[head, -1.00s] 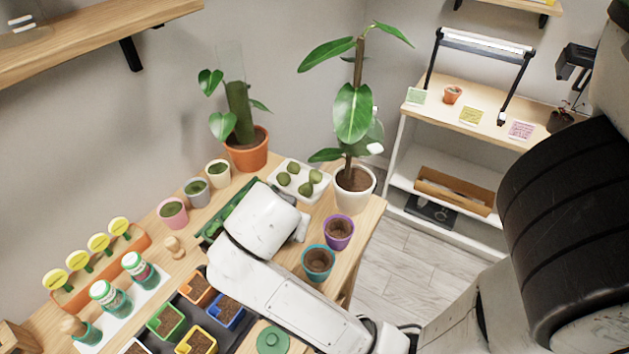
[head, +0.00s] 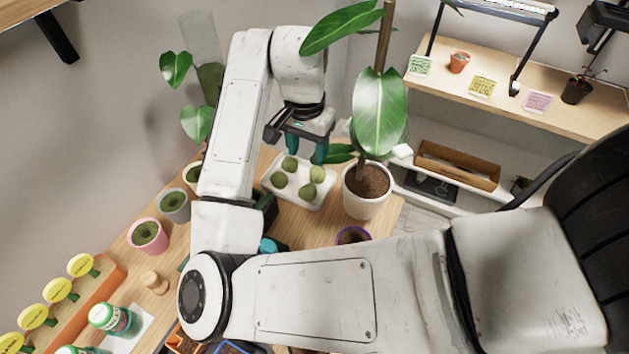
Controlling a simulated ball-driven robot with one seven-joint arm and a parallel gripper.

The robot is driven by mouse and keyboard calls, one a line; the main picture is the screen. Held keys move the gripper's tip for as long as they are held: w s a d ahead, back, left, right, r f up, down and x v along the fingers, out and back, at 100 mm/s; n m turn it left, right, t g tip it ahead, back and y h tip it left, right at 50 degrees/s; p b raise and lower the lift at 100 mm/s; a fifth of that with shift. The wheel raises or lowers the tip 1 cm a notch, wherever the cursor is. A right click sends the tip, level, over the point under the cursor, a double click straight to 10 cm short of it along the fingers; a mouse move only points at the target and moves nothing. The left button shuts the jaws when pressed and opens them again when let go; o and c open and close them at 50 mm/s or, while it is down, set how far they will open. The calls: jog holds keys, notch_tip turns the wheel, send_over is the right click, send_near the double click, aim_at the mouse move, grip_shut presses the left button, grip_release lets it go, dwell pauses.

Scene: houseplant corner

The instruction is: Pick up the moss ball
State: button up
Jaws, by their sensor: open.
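One finger overlaps the far right of the tray in the picture. How high the fingertips are above the moss balls I cannot tell. My own arm covers part of the table left of the tray.
A white pot (head: 366,207) with a tall leafy plant stands close right of the tray, and its leaves (head: 379,112) hang near my gripper. A purple pot (head: 353,236) is partly hidden by my arm. Pink (head: 149,240) and grey (head: 174,207) pots stand left.

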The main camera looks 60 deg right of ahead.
aim_at(309, 184)
jog(key=shift+a+f, duration=0.15)
jog(key=shift+f, duration=0.4)
notch_tip(309, 184, down, 5)
jog(key=shift+s+a+f+p, duration=0.15)
jog(key=shift+f+p, duration=0.15)
jog(key=shift+f, duration=1)
jog(key=shift+s+a+f+p, duration=0.1)
jog(key=shift+f+p, duration=0.2)
jog(key=shift+f, duration=1)
jog(key=shift+c, duration=0.4)
jog(key=c, duration=0.7)
jog(key=shift+r, duration=0.1)
notch_tip(309, 184, up, 18)
jog(key=shift+f, duration=0.1)
